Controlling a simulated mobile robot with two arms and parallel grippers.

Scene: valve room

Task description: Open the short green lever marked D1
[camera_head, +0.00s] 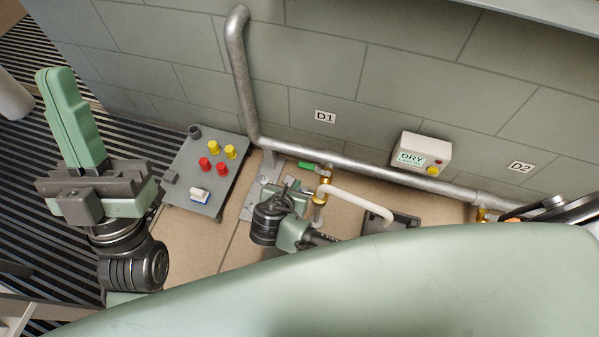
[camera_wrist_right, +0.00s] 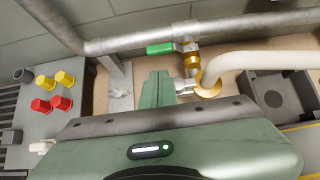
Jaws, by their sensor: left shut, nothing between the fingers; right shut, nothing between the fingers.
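The short green lever (camera_head: 307,166) sits at the pipe's valve, below the wall label D1 (camera_head: 325,116). In the right wrist view the lever (camera_wrist_right: 160,48) points left from the brass valve (camera_wrist_right: 191,60), roughly along the pipe. My right gripper (camera_wrist_right: 157,74) is shut and empty, its green fingertips just below the lever in that view, with a small gap showing. In the head view my right gripper (camera_head: 303,189) is partly hidden by its own wrist. My left gripper (camera_head: 55,72) is shut and empty, far left of the lever.
A grey pipe (camera_head: 240,75) comes down and runs along the wall. A white hose (camera_wrist_right: 250,62) curves right from the valve to a dark box (camera_head: 404,222). A panel (camera_head: 180,165) with red and yellow knobs stands left. A DRY box (camera_head: 422,152) and label D2 (camera_head: 520,166) are right.

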